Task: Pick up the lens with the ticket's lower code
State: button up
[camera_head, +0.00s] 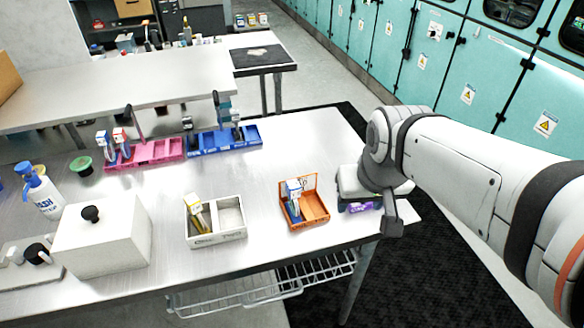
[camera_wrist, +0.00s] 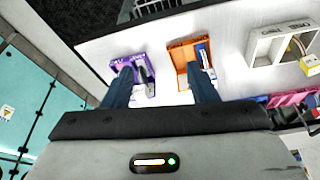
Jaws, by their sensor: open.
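My gripper (camera_wrist: 162,88) is open and empty, its two dark fingers spread in the wrist view. In the head view my arm's end hangs over the purple tray (camera_head: 362,206) at the table's right end and hides most of it. In the wrist view the purple tray (camera_wrist: 126,62) holds a dark and white piece (camera_wrist: 144,74) near the left finger. The orange tray (camera_head: 312,213) holds a piece with a blue and white top (camera_head: 293,188); the tray (camera_wrist: 182,52) also shows behind the right finger. No ticket or code is readable, so I cannot tell which piece is the lens.
A white two-part tray (camera_head: 217,237) holds a yellow-marked piece. Pink (camera_head: 157,151) and blue (camera_head: 215,142) racks stand behind, with several modules. A white lidded box (camera_head: 100,245) and a bottle (camera_head: 42,190) are at left. The metal table (camera_head: 250,185) is clear between them.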

aim_at(294, 185)
jog(key=w+a+f+n+y+b, duration=0.1)
jog(key=w+a+f+n+b, duration=0.3)
jog(key=w+a, duration=0.8)
jog(key=shift+m+t, duration=0.3)
jog(key=shift+m, duration=0.2)
jog(key=x, duration=0.3)
jog(key=p+x, duration=0.1)
jog(key=x, duration=0.1)
jog(key=d+x, duration=0.1)
jog(key=x, duration=0.2)
jog(key=shift+w+a+f, duration=0.15)
jog(key=shift+w+f, duration=0.15)
grip_shut()
